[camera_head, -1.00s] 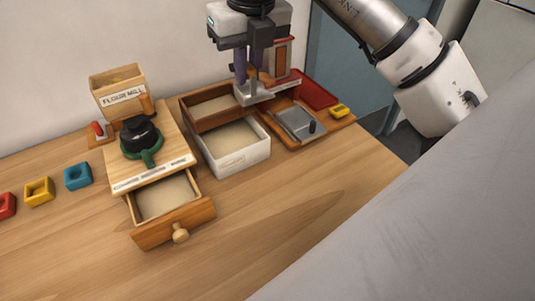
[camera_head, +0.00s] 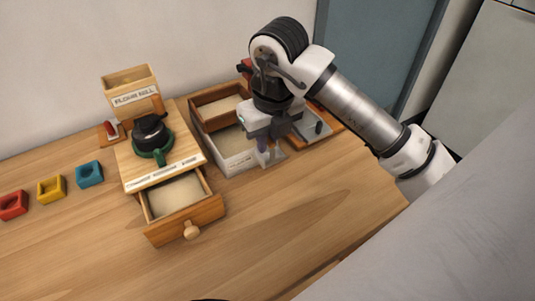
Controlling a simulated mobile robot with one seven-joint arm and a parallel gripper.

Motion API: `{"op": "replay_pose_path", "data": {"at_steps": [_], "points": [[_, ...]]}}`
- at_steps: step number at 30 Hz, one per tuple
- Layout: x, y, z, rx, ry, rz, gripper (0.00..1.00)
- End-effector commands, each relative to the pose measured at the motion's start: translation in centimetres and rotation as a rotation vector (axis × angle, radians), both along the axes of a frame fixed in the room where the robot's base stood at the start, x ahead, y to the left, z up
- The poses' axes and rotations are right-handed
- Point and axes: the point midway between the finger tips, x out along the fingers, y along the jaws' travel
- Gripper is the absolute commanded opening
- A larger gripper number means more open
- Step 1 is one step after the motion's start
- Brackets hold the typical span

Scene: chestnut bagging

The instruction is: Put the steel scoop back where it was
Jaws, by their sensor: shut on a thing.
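The steel scoop (camera_head: 276,157) is a small grey metal piece at my gripper's fingertips, just right of the white bin's front right corner. My gripper (camera_head: 263,154) points down and is shut on it. The scoop is low over the table; I cannot tell whether it touches the wood. My gripper and wrist hide much of the scoop and part of the bin.
The white bin (camera_head: 232,165) and a brown wooden box (camera_head: 201,116) hold pale flour-like stuff. A steel plate with a black knob (camera_head: 319,127) lies behind right. The mill's drawer (camera_head: 205,211) stands open at left. The front table is clear.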

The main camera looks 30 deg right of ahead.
Motion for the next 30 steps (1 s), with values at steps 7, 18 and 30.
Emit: {"op": "replay_pose_path", "data": {"at_steps": [7,18,30], "points": [[0.0,0.0,-2.4,0.002,0.0,-0.002,0.0],[0.0,0.0,-5.7,-0.001,-0.001,0.0,0.0],[0.0,0.0,-5.9,-0.001,-0.001,-0.001,0.19]]}}
